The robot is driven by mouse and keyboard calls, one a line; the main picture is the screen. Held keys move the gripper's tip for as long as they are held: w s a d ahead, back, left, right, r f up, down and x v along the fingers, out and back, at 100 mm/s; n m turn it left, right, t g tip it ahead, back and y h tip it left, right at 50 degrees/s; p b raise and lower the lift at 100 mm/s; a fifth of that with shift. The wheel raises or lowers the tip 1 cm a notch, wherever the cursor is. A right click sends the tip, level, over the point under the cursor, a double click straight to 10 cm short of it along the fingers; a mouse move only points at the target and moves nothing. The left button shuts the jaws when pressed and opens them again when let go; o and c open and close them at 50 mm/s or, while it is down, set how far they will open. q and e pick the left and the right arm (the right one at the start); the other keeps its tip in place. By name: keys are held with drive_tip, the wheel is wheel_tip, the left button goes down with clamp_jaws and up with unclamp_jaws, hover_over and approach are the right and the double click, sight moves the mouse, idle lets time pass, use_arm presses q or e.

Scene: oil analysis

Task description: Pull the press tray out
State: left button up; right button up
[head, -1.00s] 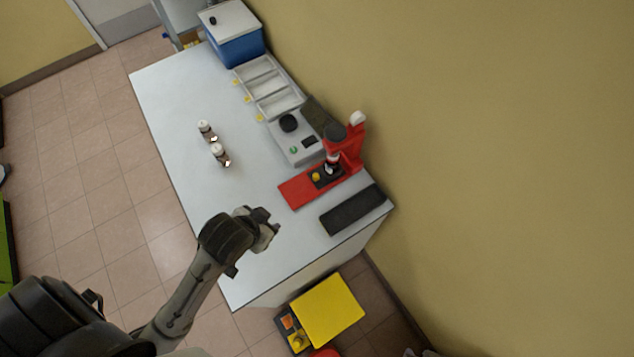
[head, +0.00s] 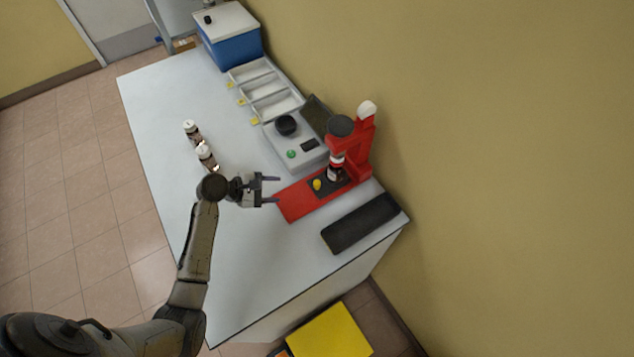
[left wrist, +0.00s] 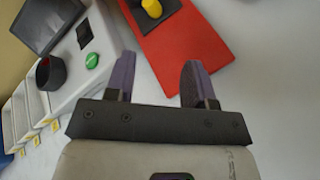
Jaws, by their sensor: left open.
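The red press (head: 363,145) stands near the right edge of the bench, its long red base (head: 297,204) reaching toward the bench middle. The dark press tray (head: 336,184) lies on this base with a yellow knob (head: 318,185) at its near end. A small bottle (head: 335,168) stands on it under the press head. My left gripper (head: 276,190) is open and empty, its fingers pointing at the near end of the red base, short of the knob. In the left wrist view, the tray (left wrist: 174,7) and knob (left wrist: 152,8) show beyond the spread fingers (left wrist: 158,75). My right gripper is not in view.
A grey device (head: 296,145) with a black dial and green button stands beside the press. A black mat (head: 360,222) lies on its other side. Two bottles (head: 206,156) stand left of my gripper. White bins (head: 272,98) and a blue box (head: 232,50) line the back.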

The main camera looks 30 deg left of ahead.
sight(316, 182)
use_arm(q)
drive_tip(key=n, duration=0.3)
drive_tip(key=r+n, duration=0.1)
drive_tip(key=shift+w+d+t+h, duration=0.1)
drive_tip(key=shift+w+t+h, duration=0.2)
drive_tip(key=n, duration=0.3)
drive_tip(key=shift+r, duration=0.1)
drive_tip(key=shift+w+n, duration=0.15)
drive_tip(key=shift+n, duration=0.35)
drive_tip(key=b+x, duration=0.1)
drive_tip(key=x, duration=1.1)
drive_tip(key=shift+w+b, duration=0.15)
drive_tip(key=shift+b, duration=0.2)
drive_tip(key=shift+w+d+f, duration=0.35)
drive_tip(key=shift+w+d, duration=0.1)
drive_tip(key=shift+c, duration=0.2)
clamp_jaws()
